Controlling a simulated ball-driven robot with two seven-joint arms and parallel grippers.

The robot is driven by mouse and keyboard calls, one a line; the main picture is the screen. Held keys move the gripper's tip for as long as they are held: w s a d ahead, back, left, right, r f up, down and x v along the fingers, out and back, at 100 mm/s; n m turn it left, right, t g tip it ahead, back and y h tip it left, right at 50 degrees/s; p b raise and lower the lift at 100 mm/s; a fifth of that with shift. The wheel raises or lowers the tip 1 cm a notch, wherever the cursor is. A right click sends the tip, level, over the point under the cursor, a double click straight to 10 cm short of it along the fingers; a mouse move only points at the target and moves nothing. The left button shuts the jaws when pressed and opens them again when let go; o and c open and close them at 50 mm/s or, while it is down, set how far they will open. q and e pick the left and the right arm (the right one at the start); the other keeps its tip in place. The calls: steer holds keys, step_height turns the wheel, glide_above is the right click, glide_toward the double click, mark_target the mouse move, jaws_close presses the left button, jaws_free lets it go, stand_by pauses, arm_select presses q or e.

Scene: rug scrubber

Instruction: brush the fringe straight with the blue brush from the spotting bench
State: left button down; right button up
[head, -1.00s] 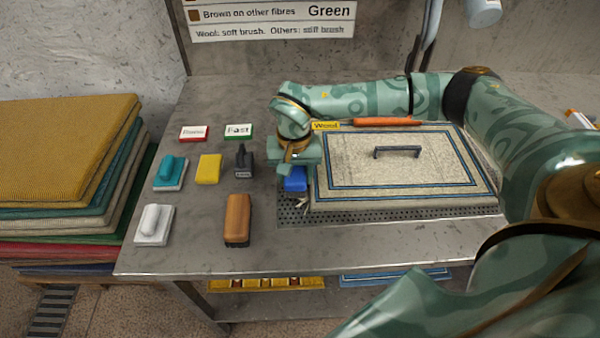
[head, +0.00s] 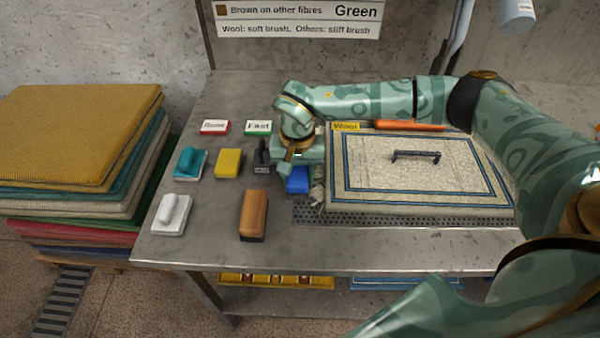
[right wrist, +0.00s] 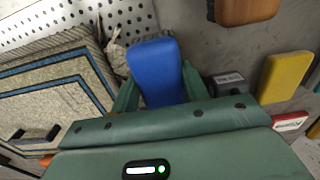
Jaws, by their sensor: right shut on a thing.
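The blue brush (head: 297,181) is held in my right gripper (head: 298,165), low over the bench just left of the rug. The right wrist view shows the blue brush (right wrist: 157,72) between the two green fingers (right wrist: 157,90). The pale rug (head: 365,190) with blue border lines lies on a perforated plate. Its fringe (head: 318,192) shows as a rumpled pale strip at the rug's left edge, beside the brush; it also shows in the right wrist view (right wrist: 115,50). I cannot tell whether the brush touches the bench. My left gripper is out of view.
A dark grey stamp-like tool (head: 262,158) stands close left of my right gripper. A yellow block (head: 228,163), teal brush (head: 190,163), white brush (head: 172,214) and wooden brush (head: 253,214) lie further left. A black handle (head: 416,155) sits on the rug.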

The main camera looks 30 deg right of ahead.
steer(key=shift+f, duration=0.1)
step_height(320, 180, up, 6)
steer(key=p, duration=0.5)
steer(key=shift+w+d, duration=0.1)
